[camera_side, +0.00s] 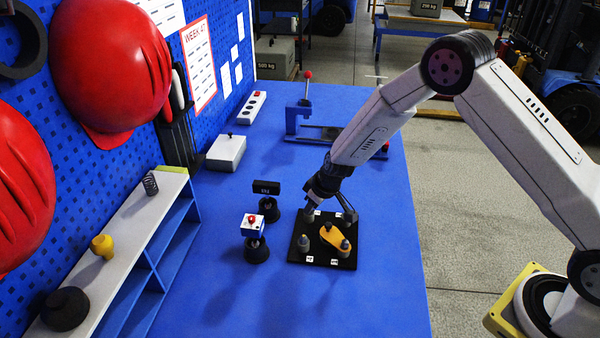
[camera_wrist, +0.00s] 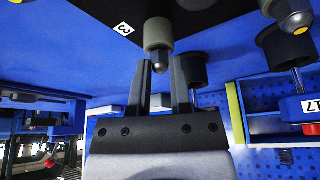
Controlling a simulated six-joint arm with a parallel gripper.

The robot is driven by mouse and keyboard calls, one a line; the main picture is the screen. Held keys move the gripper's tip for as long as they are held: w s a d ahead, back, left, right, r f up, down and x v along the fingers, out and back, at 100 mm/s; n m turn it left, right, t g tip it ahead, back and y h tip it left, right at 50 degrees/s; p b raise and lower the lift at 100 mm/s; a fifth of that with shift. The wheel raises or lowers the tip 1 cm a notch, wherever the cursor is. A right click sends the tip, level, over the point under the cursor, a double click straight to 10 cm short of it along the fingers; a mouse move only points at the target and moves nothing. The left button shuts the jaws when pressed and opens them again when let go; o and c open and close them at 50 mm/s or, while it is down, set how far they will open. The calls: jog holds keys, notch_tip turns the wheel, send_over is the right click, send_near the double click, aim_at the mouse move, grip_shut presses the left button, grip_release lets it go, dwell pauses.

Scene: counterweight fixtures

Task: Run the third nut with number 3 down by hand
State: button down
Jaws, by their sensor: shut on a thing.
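A black square plate (camera_side: 322,262) on the blue bench carries several grey posts and small white number labels. In the wrist view a label reading 3 (camera_wrist: 123,28) lies beside a grey post (camera_wrist: 158,33) with a shiny metal nut at its end (camera_wrist: 158,62). My gripper (camera_wrist: 161,68) has its two dark fingers on either side of this nut, shut on it. In the side view my gripper (camera_side: 310,207) reaches down to the plate's far left part, and its fingers partly hide the post there. A yellow link (camera_side: 331,236) lies on the plate near its right side.
Left of the plate stand a red-buttoned box (camera_side: 252,226) and a dark display (camera_side: 266,187), both on black bases. A grey box (camera_side: 226,152) and a blue fixture (camera_side: 298,117) are farther back. A shelf (camera_side: 122,262) runs along the left. The bench front is clear.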

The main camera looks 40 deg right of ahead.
dwell(0.4)
jog(key=c, duration=0.5)
grip_release()
jog(key=shift+c, duration=0.2)
jog(key=shift+s+r, duration=0.1)
jog(key=shift+r, duration=0.05)
jog(key=a+v, duration=0.1)
jog(key=v, duration=0.6)
jog(key=shift+d+r, duration=0.25)
jog(key=shift+d, duration=0.25)
